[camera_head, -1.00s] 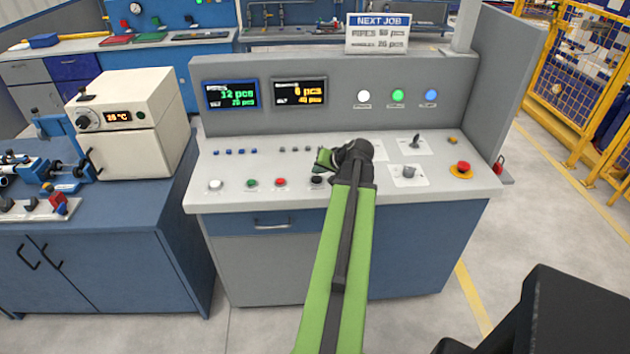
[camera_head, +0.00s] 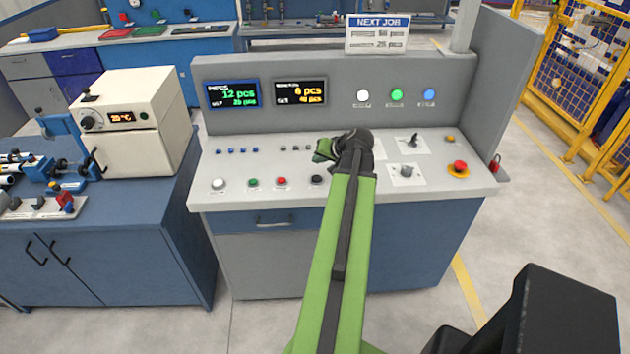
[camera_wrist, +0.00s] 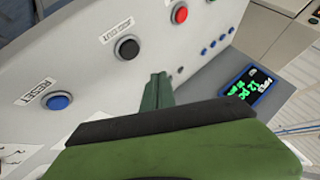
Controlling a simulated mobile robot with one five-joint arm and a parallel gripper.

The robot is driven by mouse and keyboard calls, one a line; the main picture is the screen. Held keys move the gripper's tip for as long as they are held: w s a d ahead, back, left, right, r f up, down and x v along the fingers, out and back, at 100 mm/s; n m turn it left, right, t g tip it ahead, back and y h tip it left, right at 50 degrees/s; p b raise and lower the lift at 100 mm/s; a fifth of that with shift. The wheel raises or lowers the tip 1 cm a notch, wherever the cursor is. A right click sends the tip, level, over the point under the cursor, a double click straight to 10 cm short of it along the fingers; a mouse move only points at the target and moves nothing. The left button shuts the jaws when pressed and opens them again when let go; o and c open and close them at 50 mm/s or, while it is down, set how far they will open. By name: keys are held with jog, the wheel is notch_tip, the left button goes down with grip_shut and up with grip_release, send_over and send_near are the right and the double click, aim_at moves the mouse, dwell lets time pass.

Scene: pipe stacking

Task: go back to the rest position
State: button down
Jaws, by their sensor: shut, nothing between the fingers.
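My gripper (camera_head: 323,152) is over the sloped console top (camera_head: 230,178) in the head view, at the end of my green arm. In the wrist view its dark green fingers (camera_wrist: 157,92) are together and empty. A black button (camera_wrist: 127,48) is beside the fingers in the wrist view; it also shows in the head view (camera_head: 317,180). A red button (camera_wrist: 180,14) and a blue button marked RESET (camera_wrist: 58,101) are near it. The wrist hides part of the panel.
The console's upright back carries two screens (camera_head: 233,94) and several lamps (camera_head: 397,95). A red emergency button (camera_head: 460,167) is at the right. A bench with a white oven (camera_head: 140,120) stands at the left. A yellow fence (camera_head: 560,70) is at the right, with open floor before it.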

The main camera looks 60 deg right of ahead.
jog(key=w+a+n+y, duration=0.3)
jog(key=w+a, duration=1)
jog(key=w, duration=0.3)
jog(key=w+a+f+n+y, duration=0.15)
jog(key=w+a, duration=0.35)
jog(key=a, duration=0.5)
jog(key=w+a+n+y, duration=0.1)
jog(key=w+a+n, duration=0.3)
jog(key=a, duration=0.6)
jog(key=s+a+f+n+g, duration=0.1)
jog(key=a+f+n+g, duration=0.15)
jog(key=a, duration=1.25)
jog(key=s+a+f+n+g, duration=0.1)
jog(key=a+f+n+g, duration=0.2)
jog(key=a, duration=1.1)
jog(key=s+d+m+g+h, duration=0.1)
jog(key=s+d+g+h, duration=0.1)
jog(key=s, duration=0.4)
jog(key=shift+s+g, duration=0.3)
jog(key=shift+g, duration=0.25)
jog(key=shift+d+f+h, duration=0.15)
jog(key=shift+h, duration=0.1)
